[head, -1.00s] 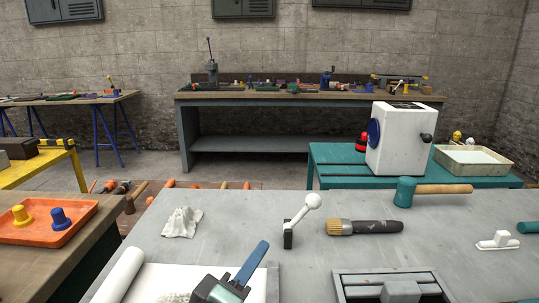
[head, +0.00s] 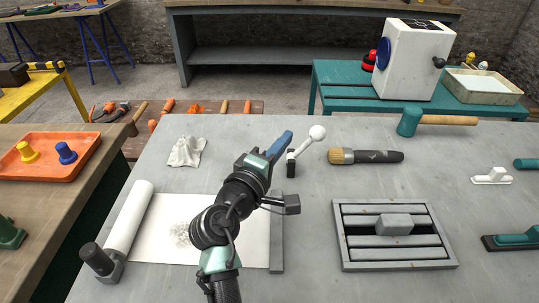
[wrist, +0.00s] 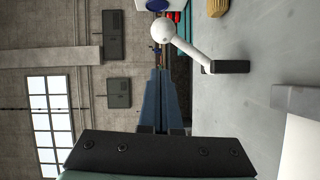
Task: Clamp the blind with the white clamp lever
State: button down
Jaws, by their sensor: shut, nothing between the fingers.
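The white clamp lever (head: 317,133) has a white ball and a slanted white arm on a small black base, and stands upright on the grey table. In the wrist view the lever (wrist: 192,44) is right of my fingers, apart from them. My gripper (head: 286,140) has blue fingers, shut and empty, just left of the lever in the head view. The fingers (wrist: 158,74) lie together in the wrist view. What looks like the blind is a white sheet (head: 165,215) with a roll (head: 130,218) at its left and a grey bar (head: 277,245) at its right. My arm hides part of it.
A brush (head: 365,156) lies right of the lever. A slatted grey frame (head: 338,240), a small white handled piece (head: 491,177) and a mallet (head: 410,121) are farther right. A crumpled cloth (head: 187,151) lies at the left. Clear tabletop separates these things.

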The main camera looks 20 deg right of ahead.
aim_at(316, 140)
jog(key=shift+d+f, duration=0.15)
jog(key=shift+d, duration=1.6)
jog(key=shift+s+d+m+p, duration=0.15)
jog(key=shift+d+m+p, duration=0.25)
jog(key=shift+p, duration=0.3)
jog(key=d+m+p, duration=0.1)
jog(key=m+y+p, duration=0.1)
jog(key=p, duration=0.1)
jog(key=shift+s+d+f+g+y, duration=0.2)
jog(key=shift+s+d+g+y, duration=0.1)
jog(key=shift+d+g, duration=0.1)
jog(key=d+f+m+y+p, duration=0.2)
jog(key=m+p, duration=0.1)
jog(key=shift+s+d, duration=0.1)
jog(key=shift+s, duration=0.2)
jog(key=shift+s+d+f+m+y+p, duration=0.1)
jog(key=shift+d+f+m+y+p, duration=0.25)
jog(key=shift+f+m+y, duration=0.35)
jog(key=shift+f, duration=0.3)
jog(key=shift+d+f, duration=0.1)
